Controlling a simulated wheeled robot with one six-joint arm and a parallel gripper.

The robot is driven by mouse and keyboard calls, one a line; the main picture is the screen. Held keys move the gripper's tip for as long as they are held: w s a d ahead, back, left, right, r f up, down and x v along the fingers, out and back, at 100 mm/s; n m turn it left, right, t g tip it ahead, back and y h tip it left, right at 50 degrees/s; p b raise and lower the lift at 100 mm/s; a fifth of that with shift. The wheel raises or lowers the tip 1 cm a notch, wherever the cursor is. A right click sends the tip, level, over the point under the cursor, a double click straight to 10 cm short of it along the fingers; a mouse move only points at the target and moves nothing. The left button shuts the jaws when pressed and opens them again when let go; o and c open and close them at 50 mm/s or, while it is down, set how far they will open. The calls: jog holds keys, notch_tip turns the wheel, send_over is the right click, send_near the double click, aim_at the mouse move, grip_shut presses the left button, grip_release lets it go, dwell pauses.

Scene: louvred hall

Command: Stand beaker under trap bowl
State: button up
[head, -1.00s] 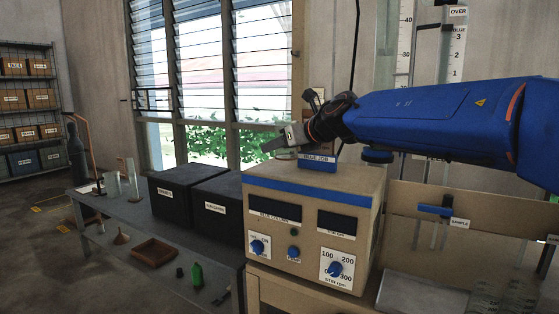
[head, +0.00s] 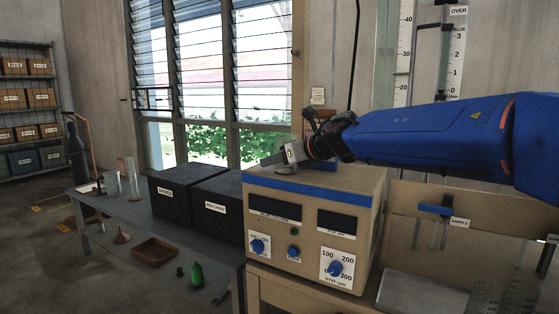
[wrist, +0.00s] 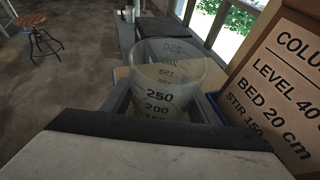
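The beaker (wrist: 165,78) is a clear, open-topped vessel with dark volume marks, among them 250 and 200. In the wrist view it stands between the two fingers of my gripper (wrist: 168,112), one on each side. The fingers are spread around it; whether they touch its wall is not clear. I cannot identify the trap bowl in either view.
A lettered card (wrist: 285,85) stands close on the right in the wrist view. Black bins (head: 175,193) and a brown tray (head: 155,251) are on the grey bench at left. Glass cylinders (head: 113,186) stand farther along it. A blue clamp (head: 435,209) is at right.

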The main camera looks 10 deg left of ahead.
jog(key=shift+r, duration=0.15)
jog(key=v, duration=1.2)
